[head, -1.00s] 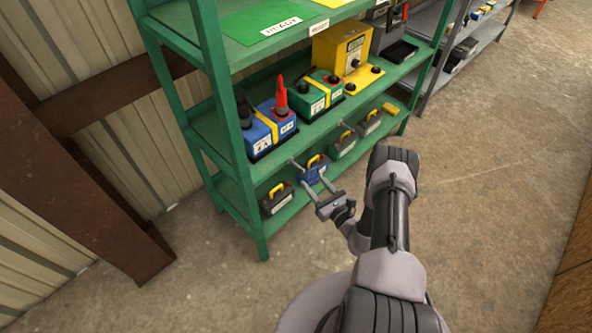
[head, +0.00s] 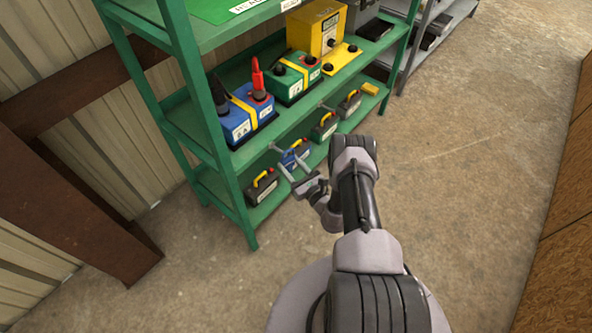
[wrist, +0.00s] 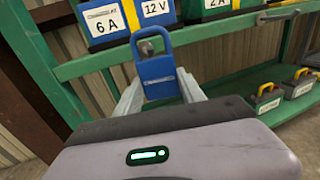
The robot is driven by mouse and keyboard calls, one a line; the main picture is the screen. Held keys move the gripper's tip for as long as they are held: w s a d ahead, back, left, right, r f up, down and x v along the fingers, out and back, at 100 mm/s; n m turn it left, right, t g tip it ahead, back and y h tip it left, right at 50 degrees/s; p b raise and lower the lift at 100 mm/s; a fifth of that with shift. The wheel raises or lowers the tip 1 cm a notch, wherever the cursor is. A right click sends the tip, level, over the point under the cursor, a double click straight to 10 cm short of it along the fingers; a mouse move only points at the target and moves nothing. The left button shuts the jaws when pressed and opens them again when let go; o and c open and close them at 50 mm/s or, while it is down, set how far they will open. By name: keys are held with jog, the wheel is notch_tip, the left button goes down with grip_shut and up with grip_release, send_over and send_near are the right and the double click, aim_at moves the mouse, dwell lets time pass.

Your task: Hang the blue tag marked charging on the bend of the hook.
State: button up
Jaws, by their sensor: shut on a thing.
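The blue tag (wrist: 155,68) is upright in the wrist view, with a large opening at its top and a small white label whose words are too small to read. My gripper (wrist: 160,88) is shut on its lower part, one finger on each side. A grey rounded hook end (wrist: 147,47) shows within the tag's opening; I cannot tell whether it passes through or lies behind. In the head view my gripper (head: 292,163) is by the front edge of the green rack, where a short grey hook (head: 276,148) sticks out. The tag is hard to separate there from blue behind it.
The green rack (head: 222,190) holds a blue battery (head: 240,126), a green battery (head: 287,86) and a yellow charger (head: 317,30). Several small cases with yellow handles, such as a dark one (head: 262,190), sit on the bottom shelf. The concrete floor (head: 460,180) at right is clear.

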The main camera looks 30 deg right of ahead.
jog(key=shift+w+a+f+b, duration=0.15)
jog(key=shift+w+a+b, duration=0.15)
jog(key=shift+w, duration=0.4)
jog(key=shift+w+a+f+b, duration=0.1)
jog(key=shift+w+a+b, duration=0.2)
jog(key=shift+w, duration=0.35)
jog(key=shift+w+f+b, duration=0.45)
jog(key=shift+f+b, duration=0.15)
jog(key=shift+b, duration=0.45)
jog(key=shift+a, duration=0.1)
jog(key=o, duration=1.1)
jog(key=shift+c, duration=0.2)
